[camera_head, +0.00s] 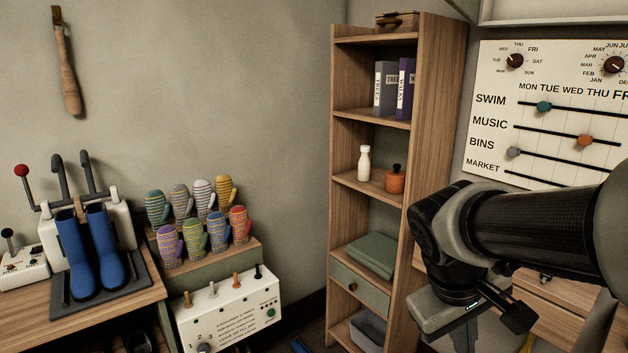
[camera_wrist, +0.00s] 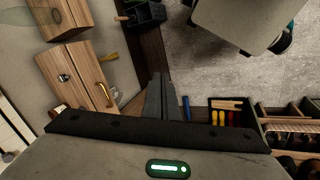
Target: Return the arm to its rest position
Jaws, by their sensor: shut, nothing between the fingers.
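My arm reaches in from the right edge of the head view, in front of the board and beside the tall shelf. Its wrist end is bent downward, and the fingertips are hard to make out there. In the wrist view my gripper (camera_wrist: 160,80) is shut, with its dark fingers together and nothing between them. It hangs above the floor (camera_wrist: 225,60), apart from the things below.
A wooden shelf (camera_head: 438,130) stands close left of my arm. A slider board (camera_head: 560,105) is on the wall behind it. Mittens (camera_head: 193,232), blue boots (camera_head: 98,250) and a lever box (camera_head: 228,315) are at left. An open toolbox (camera_wrist: 238,104) shows below.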

